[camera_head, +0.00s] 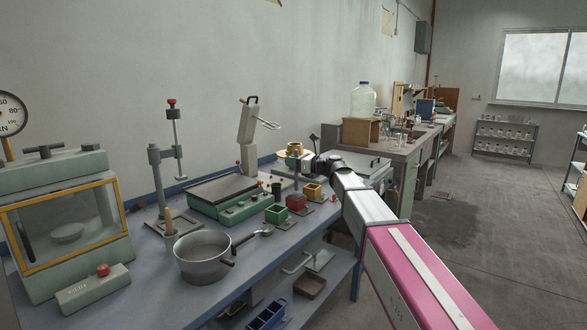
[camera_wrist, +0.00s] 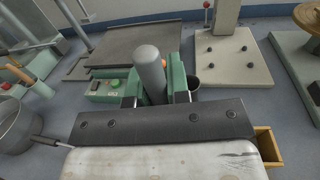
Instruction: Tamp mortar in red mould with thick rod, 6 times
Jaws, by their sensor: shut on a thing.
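The small red mould (camera_head: 296,202) stands on the bench between a green mould (camera_head: 276,214) and a yellow mould (camera_head: 313,191). My gripper (camera_head: 304,164) is above and a little behind the red mould in the head view. In the wrist view my gripper (camera_wrist: 153,92) is shut on a thick grey rod (camera_wrist: 149,66), one end of which shows between the jaws. The rod's other end is hidden behind my wrist. I cannot see the red mould in the wrist view, and the mortar inside it cannot be made out. The yellow mould's edge shows in the wrist view (camera_wrist: 268,146).
A green flat-topped machine (camera_head: 222,195) stands behind the moulds. A grey pan (camera_head: 203,258) is at the front left, with a spoon (camera_head: 266,230) beside it. A stand with a tall post (camera_head: 175,145) and a glass-fronted press (camera_head: 68,222) are further left.

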